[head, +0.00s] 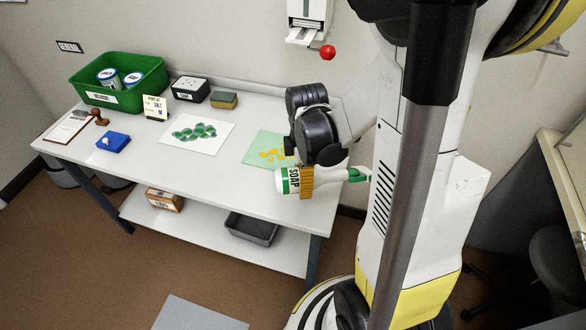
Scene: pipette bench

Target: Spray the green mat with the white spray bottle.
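The green mat (256,140) lies toward the right end of the white table, with several yellow-orange spots on it. My arm's dark wrist hides its right part. The white spray bottle (330,176) has a green label reading SOAP and a green nozzle. It lies on its side, base to the left and nozzle to the right, by the table's front right edge, seemingly raised off it. My gripper (306,183) reaches down to it, and a ribbed tan finger lies across the bottle's body. It appears shut on the bottle; the other finger is hidden.
A white sheet (221,128) with green spots lies left of the mat. A green bin (150,72) with cans, a black box (190,90), a sponge (223,99), a blue box (113,142) and a clipboard (68,127) stand farther left. A grey tray (251,229) sits on the lower shelf.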

